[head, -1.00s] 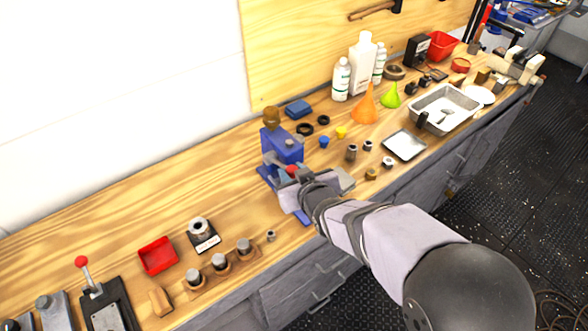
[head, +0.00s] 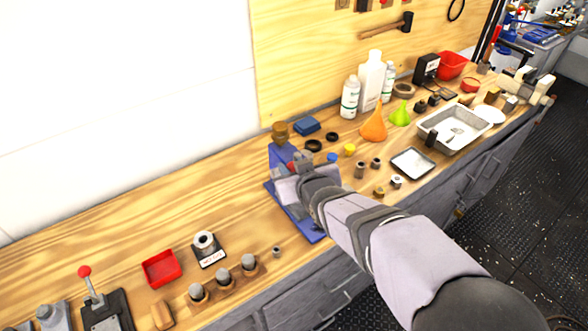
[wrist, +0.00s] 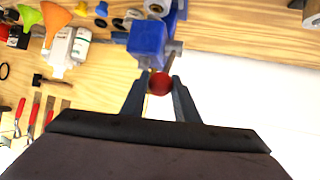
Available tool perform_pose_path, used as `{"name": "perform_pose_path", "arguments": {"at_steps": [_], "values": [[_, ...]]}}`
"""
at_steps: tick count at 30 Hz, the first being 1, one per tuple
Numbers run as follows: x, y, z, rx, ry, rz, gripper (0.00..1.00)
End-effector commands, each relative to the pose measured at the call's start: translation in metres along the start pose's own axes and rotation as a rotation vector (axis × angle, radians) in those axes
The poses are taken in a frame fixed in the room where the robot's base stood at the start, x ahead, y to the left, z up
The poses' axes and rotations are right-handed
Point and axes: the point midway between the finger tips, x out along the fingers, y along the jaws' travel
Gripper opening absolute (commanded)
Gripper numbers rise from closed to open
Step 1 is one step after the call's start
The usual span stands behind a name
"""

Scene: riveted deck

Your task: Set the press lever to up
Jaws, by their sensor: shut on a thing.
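The blue press (head: 280,155) stands on the wooden bench, its blue base (head: 313,233) near the front edge. It also shows in the wrist view (wrist: 148,40). My gripper (head: 294,168) is in front of the press head and hides much of it. In the wrist view my gripper (wrist: 160,78) has its two fingers on either side of the red knob (wrist: 159,84) of the press lever and is shut on it. The lever's rod is mostly hidden, so its exact angle is hard to tell.
Left of the press are a red tray (head: 161,268), a block with several metal pegs (head: 222,280) and another red-knobbed lever (head: 86,273). To the right are an orange funnel (head: 374,125), white bottles (head: 370,82), a small tray (head: 412,162) and a metal pan (head: 453,126).

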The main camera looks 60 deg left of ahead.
Motion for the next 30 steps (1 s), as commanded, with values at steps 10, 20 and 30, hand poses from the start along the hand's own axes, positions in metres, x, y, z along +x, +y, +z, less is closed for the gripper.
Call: {"name": "perform_pose_path", "arguments": {"at_steps": [10, 20, 30], "values": [[-0.001, -0.001, -0.009, -0.001, 0.020, -0.001, 0.46], [-0.001, 0.000, -0.004, -0.001, 0.009, 0.000, 0.46], [-0.023, 0.000, -0.003, -0.001, 0.011, 0.000, 0.46]]}}
